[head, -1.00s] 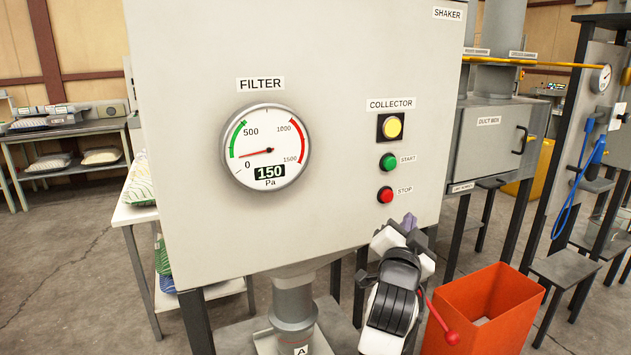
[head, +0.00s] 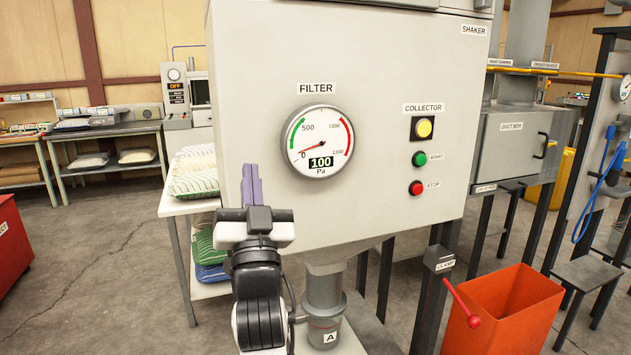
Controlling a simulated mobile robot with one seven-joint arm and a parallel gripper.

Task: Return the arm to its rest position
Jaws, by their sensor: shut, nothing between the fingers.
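My gripper (head: 251,184) is in the lower left middle of the head view, at the end of my black and white arm. Its purple fingers point up and are together, with nothing between them. It shows in front of the left edge of the grey filter cabinet (head: 400,165), and I cannot tell how far apart they are. The cabinet carries a round gauge (head: 318,142) with a digital 100 Pa. Beside it are a yellow collector light (head: 424,128), a green start button (head: 419,159) and a red stop button (head: 416,188).
An orange bin (head: 512,305) stands at the lower right, near a lever with a red knob (head: 474,321) labelled clamp. A white table (head: 174,208) with pillows (head: 193,178) is behind my arm at left. A red box (head: 10,245) is at the left edge. The floor between is clear.

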